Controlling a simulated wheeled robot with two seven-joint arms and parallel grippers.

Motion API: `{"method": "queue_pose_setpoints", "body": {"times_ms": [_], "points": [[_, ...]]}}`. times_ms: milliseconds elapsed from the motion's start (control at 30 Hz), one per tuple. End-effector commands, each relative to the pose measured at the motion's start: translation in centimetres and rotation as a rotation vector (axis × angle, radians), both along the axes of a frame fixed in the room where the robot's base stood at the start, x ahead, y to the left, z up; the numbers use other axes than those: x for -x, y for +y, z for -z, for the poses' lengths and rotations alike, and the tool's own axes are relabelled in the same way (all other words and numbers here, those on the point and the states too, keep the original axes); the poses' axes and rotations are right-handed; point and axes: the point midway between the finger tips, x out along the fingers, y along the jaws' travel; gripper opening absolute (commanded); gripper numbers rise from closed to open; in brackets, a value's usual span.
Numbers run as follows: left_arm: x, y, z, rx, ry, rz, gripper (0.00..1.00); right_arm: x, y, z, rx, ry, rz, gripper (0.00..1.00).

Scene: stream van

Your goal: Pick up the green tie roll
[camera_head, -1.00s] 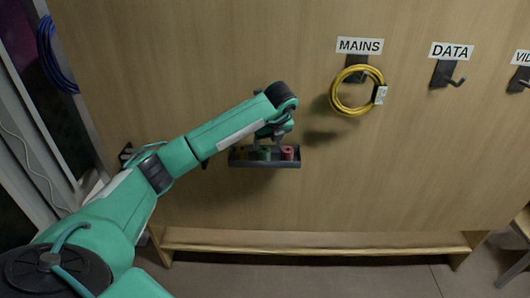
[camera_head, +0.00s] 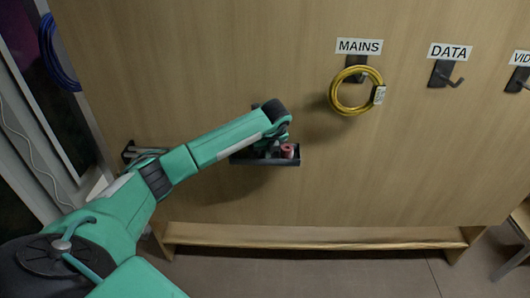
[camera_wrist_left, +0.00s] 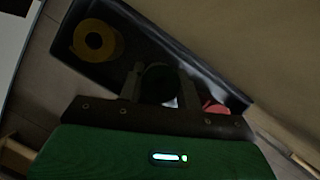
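The green tie roll (camera_wrist_left: 159,82) looks dark in the left wrist view. It stands in a dark tray (camera_head: 240,160) on the wooden wall. My left gripper (camera_wrist_left: 160,78) is down at the tray with one finger on each side of the green roll. The fingers look spread, with narrow gaps to the roll; contact is hard to tell in the dim light. In the head view, my left gripper (camera_head: 271,150) hides the green roll. My right gripper is not in view.
A yellow roll (camera_wrist_left: 94,40) and a red roll (camera_head: 287,151) sit on either side in the tray. A yellow cable coil (camera_head: 334,96) hangs under the MAINS label; the DATA hook (camera_head: 443,75) is bare. A wooden bench (camera_head: 320,236) runs below.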

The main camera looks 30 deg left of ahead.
Motion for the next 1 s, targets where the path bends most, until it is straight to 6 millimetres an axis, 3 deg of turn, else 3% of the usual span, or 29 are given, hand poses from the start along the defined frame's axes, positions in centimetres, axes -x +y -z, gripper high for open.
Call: {"method": "queue_pose_setpoints", "body": {"times_ms": [567, 933, 1000], "points": [[0.2, -0.2, -0.5, 0.001, -0.003, 0.001, 0.13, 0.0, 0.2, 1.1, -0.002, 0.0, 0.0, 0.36], [0.2, -0.2, -7.2, 0.0, -0.007, 0.0, 0.13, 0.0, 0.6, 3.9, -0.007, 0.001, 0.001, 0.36], [1.6, -1.1, -6.8, -0.001, 0.0, 0.004, 0.13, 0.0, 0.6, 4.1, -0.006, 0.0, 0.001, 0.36]]}}
